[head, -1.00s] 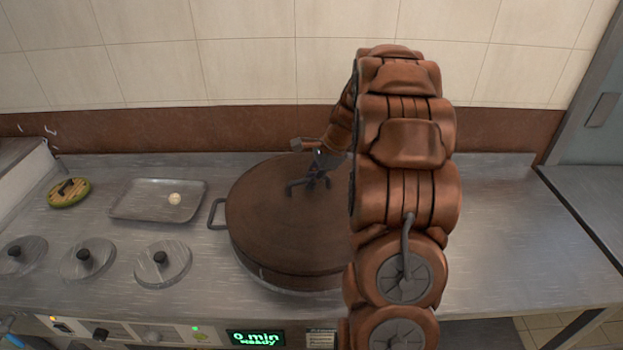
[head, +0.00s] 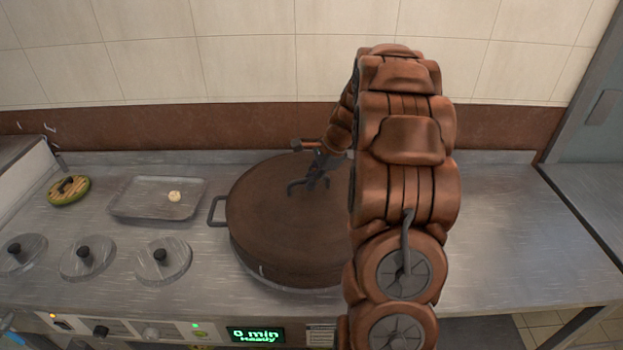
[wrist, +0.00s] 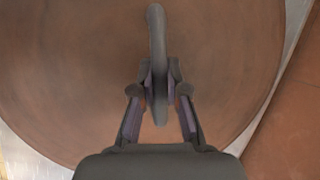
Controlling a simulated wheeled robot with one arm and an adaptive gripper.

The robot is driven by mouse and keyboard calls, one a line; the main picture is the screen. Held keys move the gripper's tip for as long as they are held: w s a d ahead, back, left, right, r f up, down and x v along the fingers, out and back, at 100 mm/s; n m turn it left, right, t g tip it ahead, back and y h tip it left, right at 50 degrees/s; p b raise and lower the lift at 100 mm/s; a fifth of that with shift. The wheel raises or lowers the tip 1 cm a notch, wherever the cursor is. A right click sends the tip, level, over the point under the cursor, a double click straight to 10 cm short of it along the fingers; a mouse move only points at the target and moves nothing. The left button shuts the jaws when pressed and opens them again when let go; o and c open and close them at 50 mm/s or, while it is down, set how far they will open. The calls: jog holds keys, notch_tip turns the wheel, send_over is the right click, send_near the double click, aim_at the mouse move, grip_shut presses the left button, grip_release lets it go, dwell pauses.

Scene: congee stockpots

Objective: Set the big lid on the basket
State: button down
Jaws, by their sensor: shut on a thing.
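The big lid (head: 270,215) is a wide brown disc with a dark handle, seen in the head view right of the tray. It covers the round vessel under it, so I cannot see inside or tell whether the lid is fully seated. In the wrist view the lid (wrist: 60,70) fills most of the picture. My gripper (head: 312,183) is over the lid's middle. In the wrist view my gripper (wrist: 158,90) is shut on the lid's bar handle (wrist: 157,35). My arm hides the lid's right part in the head view.
Left of the lid are a metal tray (head: 130,208) with a small pale round item (head: 174,196), a green-and-yellow round item (head: 69,190), and three small round lids (head: 163,262) with black knobs. The counter at right (head: 500,230) is bare.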

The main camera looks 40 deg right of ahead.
jog(key=c, duration=1.5)
grip_release()
jog(key=shift+f, duration=0.1)
jog(key=shift+o, duration=0.2)
jog(key=p+v, duration=0.5)
jog(key=v, duration=0.6)
